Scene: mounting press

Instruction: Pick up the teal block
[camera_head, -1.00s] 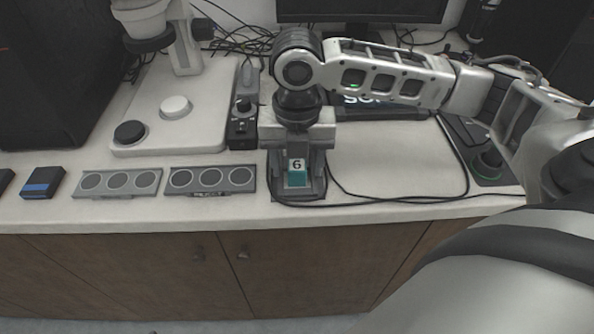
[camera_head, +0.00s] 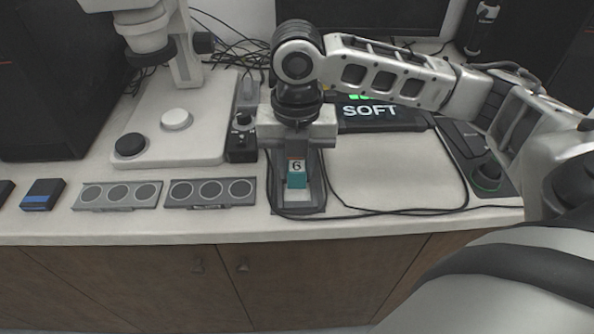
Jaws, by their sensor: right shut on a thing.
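The teal block (camera_head: 297,181) has a light top face marked "6". My right gripper (camera_head: 297,166) points down over it and is shut on the block's upper part. The block appears to hang slightly above the grey base of the mounting press (camera_head: 303,209), with the press base below and around it in the view. The gripper body hides the back of the press. My left gripper is not in view.
Two grey trays with round wells (camera_head: 211,193) lie left of the press, with a blue-and-black box (camera_head: 42,195) further left. A microscope (camera_head: 172,140) stands behind them. A black cable (camera_head: 400,212) crosses the counter at right.

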